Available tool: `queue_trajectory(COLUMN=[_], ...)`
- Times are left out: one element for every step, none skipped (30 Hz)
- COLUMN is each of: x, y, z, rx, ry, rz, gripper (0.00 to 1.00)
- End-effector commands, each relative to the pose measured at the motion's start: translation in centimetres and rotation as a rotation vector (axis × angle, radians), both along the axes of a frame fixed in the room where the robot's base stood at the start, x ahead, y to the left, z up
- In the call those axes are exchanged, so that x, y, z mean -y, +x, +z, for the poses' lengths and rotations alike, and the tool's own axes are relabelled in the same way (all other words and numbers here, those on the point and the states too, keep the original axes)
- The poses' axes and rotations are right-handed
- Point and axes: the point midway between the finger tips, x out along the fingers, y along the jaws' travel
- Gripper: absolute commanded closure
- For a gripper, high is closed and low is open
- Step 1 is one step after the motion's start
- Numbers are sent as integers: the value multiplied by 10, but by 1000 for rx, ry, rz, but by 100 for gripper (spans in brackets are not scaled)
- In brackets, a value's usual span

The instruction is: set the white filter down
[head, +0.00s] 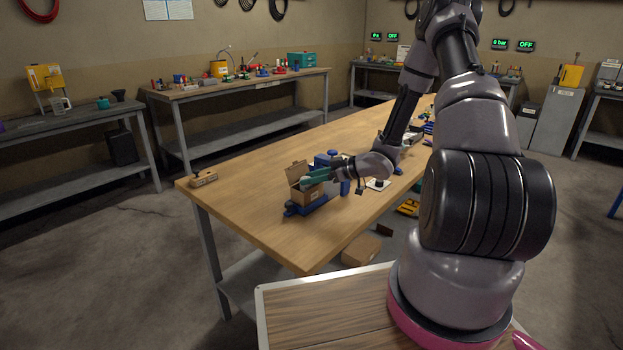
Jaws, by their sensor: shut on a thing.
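My gripper (312,179) reaches in from the right, low over an open cardboard box (308,195) on the wooden workbench (250,170). It is shut on a small pale thing, which looks like the white filter (304,183), at the box's opening. The filter is tiny in this view and partly hidden by the teal fingers. I cannot tell whether it touches the box. The box sits at a blue fixture (313,207), with its flap raised at the back.
A taller blue device (328,159) stands just behind my gripper. A white pad (378,185) lies to the right. A small wooden block with fittings (203,179) is at the bench's left corner. The bench top between the block and box is clear.

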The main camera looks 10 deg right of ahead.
Motion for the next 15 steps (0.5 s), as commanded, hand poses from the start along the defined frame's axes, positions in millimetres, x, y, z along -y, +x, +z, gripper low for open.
queue_trajectory(x=[0, 0, 0, 0, 0, 0, 0, 0, 0, 0, 0, 0, 0, 0, 0], y=[0, 0, 0, 0, 0, 0, 0, 0, 0, 0, 0, 0, 0, 0, 0], z=[-1, -2, -4, -5, -5, -7, -7, -8, -9, -10, -11, -12, -12, -12, -12], rx=[-1, -1, -1, -1, -1, -1, -1, -1, 0, -1, -1, -1, -1, 0, -1], ry=[0, 0, 0, 0, 0, 0, 0, 0, 1, 0, 0, 0, 0, 0, 0], rz=[0, 0, 0, 0, 0, 0, 0, 0, 0, 0, 0, 0, 0, 0, 0], gripper=[100, 100, 100, 100, 100, 100, 100, 100, 100, 100, 100, 100, 100, 100, 43])
